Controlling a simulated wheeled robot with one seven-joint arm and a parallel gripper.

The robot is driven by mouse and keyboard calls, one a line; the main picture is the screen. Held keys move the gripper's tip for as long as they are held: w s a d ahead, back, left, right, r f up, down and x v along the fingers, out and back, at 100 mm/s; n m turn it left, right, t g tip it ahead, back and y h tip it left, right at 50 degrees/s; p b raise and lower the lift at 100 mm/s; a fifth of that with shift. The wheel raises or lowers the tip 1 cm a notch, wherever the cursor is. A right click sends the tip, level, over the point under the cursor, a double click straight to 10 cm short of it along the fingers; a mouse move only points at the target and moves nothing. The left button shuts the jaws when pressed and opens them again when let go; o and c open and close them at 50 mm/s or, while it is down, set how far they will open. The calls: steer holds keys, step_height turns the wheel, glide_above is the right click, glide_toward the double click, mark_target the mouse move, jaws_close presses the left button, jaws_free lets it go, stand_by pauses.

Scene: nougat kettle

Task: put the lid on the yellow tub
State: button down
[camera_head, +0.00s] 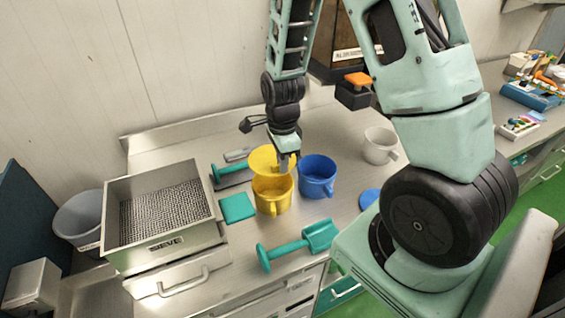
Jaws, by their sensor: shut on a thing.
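The yellow tub (273,201) stands upright on the steel worktop, with a handle on its front side. A round yellow lid (262,159) is tilted above the tub's back rim. My gripper (284,162) points down over the tub's back right side and is shut on the lid near the lid's right edge. The lid does not cover the tub's opening, part of which shows below it. I cannot tell whether the lid touches the rim.
A blue tub (318,178) stands close at the right of the yellow tub. A teal square (237,207) and a metal sieve box (160,213) are at its left. A teal scoop (297,244) lies in front. A white cup (380,147) stands further right.

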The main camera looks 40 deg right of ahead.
step_height(320, 180, down, 7)
steer(key=b, duration=0.5)
steer(key=shift+f, duration=0.5)
stand_by(2.3)
steer(key=c, duration=0.9)
jaws_free()
steer(key=shift+c, duration=0.2)
steer(key=shift+r, duration=0.1)
steer(key=shift+r+p, duration=3.05)
steer(key=shift+r, duration=0.4)
